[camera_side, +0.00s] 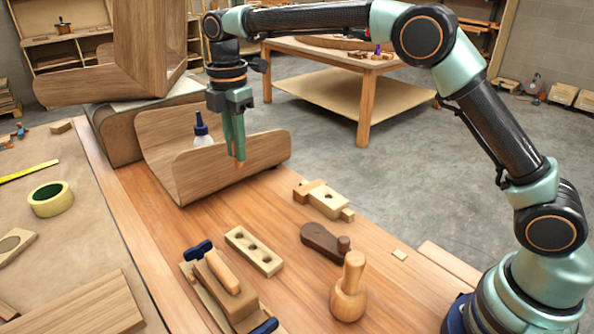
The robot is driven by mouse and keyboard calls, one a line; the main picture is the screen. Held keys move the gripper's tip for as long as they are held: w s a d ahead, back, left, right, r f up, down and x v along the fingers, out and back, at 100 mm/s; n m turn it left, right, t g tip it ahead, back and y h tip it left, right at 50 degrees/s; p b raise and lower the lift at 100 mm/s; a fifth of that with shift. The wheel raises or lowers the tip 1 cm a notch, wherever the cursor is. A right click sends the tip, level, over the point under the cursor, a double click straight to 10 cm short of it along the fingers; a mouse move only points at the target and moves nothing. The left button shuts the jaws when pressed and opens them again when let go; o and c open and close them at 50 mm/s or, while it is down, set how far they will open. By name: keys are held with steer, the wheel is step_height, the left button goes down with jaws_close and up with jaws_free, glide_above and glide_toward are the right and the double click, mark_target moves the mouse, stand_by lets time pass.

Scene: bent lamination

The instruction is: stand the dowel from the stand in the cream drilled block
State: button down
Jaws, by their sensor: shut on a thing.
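My gripper (237,156) is at the upper left of the bench, in front of a bent wooden shell. Its green fingers point down and are shut on the dowel (239,166). Only a small orange-brown end of the dowel shows below the fingertips; the rest is hidden between them. The cream drilled block (241,246) lies flat on the bench, below and slightly right of my gripper in the picture, well apart from it.
The bent wooden shell (190,172) stands close behind my gripper, with a blue-capped bottle (201,130) in it. A clamped wooden piece (222,284) lies left of the block. A dark brown tool (322,241) and a round wooden mallet (349,295) stand to the right.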

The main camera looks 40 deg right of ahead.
steer(key=shift+s+d+f+m, duration=0.85)
steer(key=shift+d+f, duration=1.65)
steer(key=shift+d, duration=1.1)
steer(key=shift+s+d+f+m, duration=0.8)
steer(key=shift+d+f, duration=1.65)
steer(key=shift+d, duration=1.1)
steer(key=shift+s+d+f+m, duration=0.8)
steer(key=shift+d+f, duration=1.7)
steer(key=shift+d, duration=1.1)
steer(key=shift+f, duration=0.95)
steer(key=shift+c, duration=1.7)
jaws_free()
steer(key=shift+r, duration=0.15)
step_height(320, 180, up, 8)
